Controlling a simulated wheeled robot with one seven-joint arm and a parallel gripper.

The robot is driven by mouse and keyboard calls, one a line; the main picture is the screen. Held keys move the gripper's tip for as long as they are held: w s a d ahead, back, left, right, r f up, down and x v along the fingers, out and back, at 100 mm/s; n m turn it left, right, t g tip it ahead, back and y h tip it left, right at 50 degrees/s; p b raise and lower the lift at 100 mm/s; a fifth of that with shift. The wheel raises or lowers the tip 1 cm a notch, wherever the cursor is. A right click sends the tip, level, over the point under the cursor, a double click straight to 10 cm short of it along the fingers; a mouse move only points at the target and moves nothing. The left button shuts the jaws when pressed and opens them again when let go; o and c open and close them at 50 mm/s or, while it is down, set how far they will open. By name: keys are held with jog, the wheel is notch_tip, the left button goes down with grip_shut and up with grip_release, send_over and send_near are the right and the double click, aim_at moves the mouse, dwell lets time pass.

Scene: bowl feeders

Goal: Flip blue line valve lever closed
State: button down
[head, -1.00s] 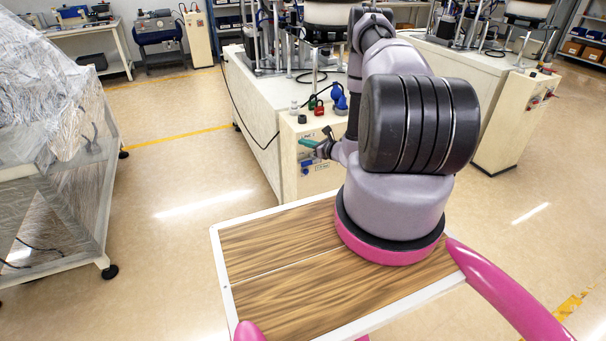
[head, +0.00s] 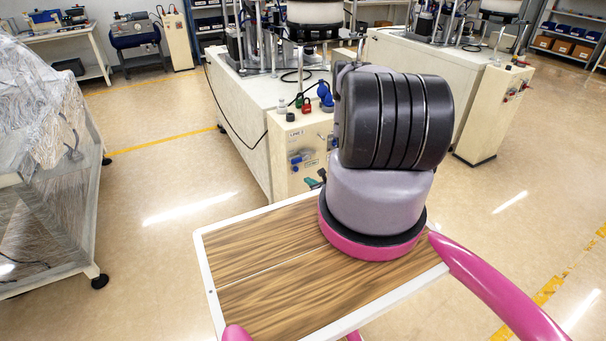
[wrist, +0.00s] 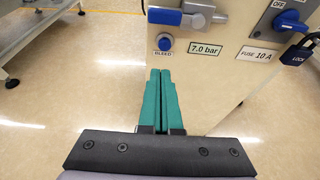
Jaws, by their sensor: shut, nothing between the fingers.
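The blue lever (wrist: 165,16) is at the top of the wrist view. It lies sideways, to the left of a grey metal valve body (wrist: 203,14) on the cream panel. It shows small in the head view (head: 297,159), on the panel front. My gripper (wrist: 160,72) has teal fingers pressed together with nothing between them. The fingertips are below the lever in the wrist picture, apart from it. In the head view my gripper (head: 312,183) shows low in front of the panel, and my arm hides part of it.
Below the lever is a blue BLEED knob (wrist: 165,43), beside a 7.0 bar label (wrist: 204,48). A blue rotary switch (wrist: 290,21) marked OFF and a dark padlock (wrist: 297,55) are to the right. Open floor lies left of the cabinet (head: 240,130).

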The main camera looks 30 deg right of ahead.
aim_at(301, 160)
jog(key=w, duration=0.9)
jog(key=shift+a+f, duration=0.15)
jog(key=shift+f, duration=0.1)
jog(key=shift+r, duration=0.75)
